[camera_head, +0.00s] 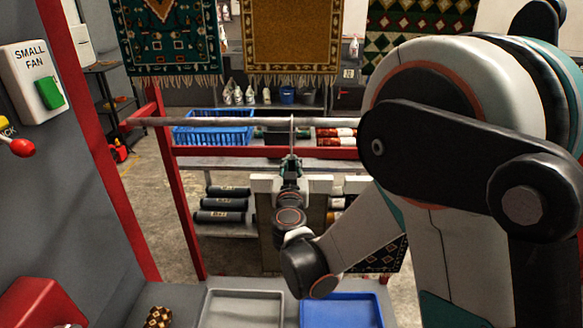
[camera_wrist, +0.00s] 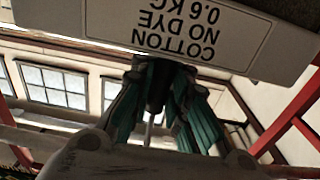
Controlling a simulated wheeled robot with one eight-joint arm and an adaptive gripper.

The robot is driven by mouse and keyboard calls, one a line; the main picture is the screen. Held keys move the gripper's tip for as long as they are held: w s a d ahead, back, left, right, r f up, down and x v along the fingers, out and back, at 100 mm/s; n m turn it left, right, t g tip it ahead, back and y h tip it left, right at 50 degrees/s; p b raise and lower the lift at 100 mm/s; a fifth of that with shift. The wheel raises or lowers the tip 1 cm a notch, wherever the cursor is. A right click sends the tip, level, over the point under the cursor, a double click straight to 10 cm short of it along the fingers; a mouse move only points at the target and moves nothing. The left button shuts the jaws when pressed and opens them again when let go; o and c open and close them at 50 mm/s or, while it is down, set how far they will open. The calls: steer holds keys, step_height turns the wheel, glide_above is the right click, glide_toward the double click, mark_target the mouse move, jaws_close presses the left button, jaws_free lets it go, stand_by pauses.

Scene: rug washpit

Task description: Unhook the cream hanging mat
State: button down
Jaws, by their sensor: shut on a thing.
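My gripper (camera_head: 291,162) is at the hanger below the grey horizontal bar (camera_head: 230,122), with a thin pale hook (camera_head: 292,132) rising from it to the bar. A cream piece (camera_head: 265,184), apparently the top of the hanging mat, shows beside my wrist; my arm hides much of what hangs below. In the wrist view my gripper's teal fingers (camera_wrist: 160,78) are closed around a dark part under a pale panel (camera_wrist: 240,32) reading "COTTON NO DYE 0.6 KG" upside down. I cannot tell whether the hook still touches the bar.
A red frame (camera_head: 180,190) carries the bar. A blue crate (camera_head: 212,134) and dark rolls (camera_head: 222,204) sit on shelves behind. Grey (camera_head: 243,310) and blue (camera_head: 340,312) trays lie in front. Patterned rugs (camera_head: 170,40) hang farther back. A grey wall stands at left.

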mark_target(292, 156)
steer(key=shift+r+p, duration=1.2)
steer(key=shift+r, duration=0.8)
steer(key=s+b, duration=0.1)
steer(key=s, duration=1.4)
steer(key=shift+a, duration=0.3)
